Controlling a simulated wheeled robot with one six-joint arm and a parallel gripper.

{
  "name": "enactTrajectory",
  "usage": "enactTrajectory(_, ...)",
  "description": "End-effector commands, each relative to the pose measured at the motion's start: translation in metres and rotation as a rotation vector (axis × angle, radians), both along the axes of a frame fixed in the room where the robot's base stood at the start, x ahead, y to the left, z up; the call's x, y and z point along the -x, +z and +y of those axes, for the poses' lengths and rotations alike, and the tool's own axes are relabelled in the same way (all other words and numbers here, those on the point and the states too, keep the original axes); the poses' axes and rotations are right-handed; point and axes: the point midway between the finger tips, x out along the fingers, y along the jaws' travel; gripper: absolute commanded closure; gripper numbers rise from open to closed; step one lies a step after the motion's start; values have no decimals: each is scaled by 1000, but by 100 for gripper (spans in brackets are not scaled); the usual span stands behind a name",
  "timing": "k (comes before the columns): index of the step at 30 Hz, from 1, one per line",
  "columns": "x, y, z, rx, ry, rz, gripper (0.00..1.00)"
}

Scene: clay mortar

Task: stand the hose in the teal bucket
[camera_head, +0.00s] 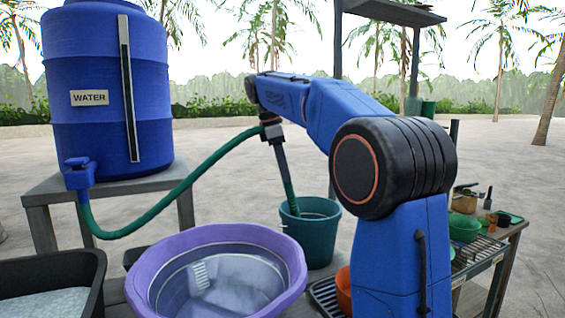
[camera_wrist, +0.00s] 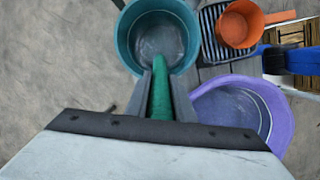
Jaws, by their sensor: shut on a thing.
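The green hose (camera_head: 172,196) runs from the tap of the blue water barrel up to my gripper (camera_head: 279,150). My gripper is shut on the hose, pointing down above the teal bucket (camera_head: 318,240). The hose's free end (camera_head: 291,201) hangs below the fingers and overlaps the bucket's opening in the head view. In the wrist view the hose (camera_wrist: 160,95) lies between the two fingers (camera_wrist: 161,88), and its end shows over the near part of the teal bucket (camera_wrist: 128,48). I cannot tell whether the end touches the bucket's wall or floor.
A purple basin (camera_head: 140,287) with a clear liquid or lining stands in front of the bucket. The blue barrel (camera_head: 75,130) stands on a grey stand at left. A black tray (camera_head: 95,275) is at lower left. An orange dipper (camera_wrist: 238,27) lies on a slatted rack beside the bucket.

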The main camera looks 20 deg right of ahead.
Motion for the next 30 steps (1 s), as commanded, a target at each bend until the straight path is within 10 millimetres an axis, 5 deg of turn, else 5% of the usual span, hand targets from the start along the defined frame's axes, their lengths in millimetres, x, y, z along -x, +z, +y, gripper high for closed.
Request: enactTrajectory(30,3,-94,-25,0,1,0,96)
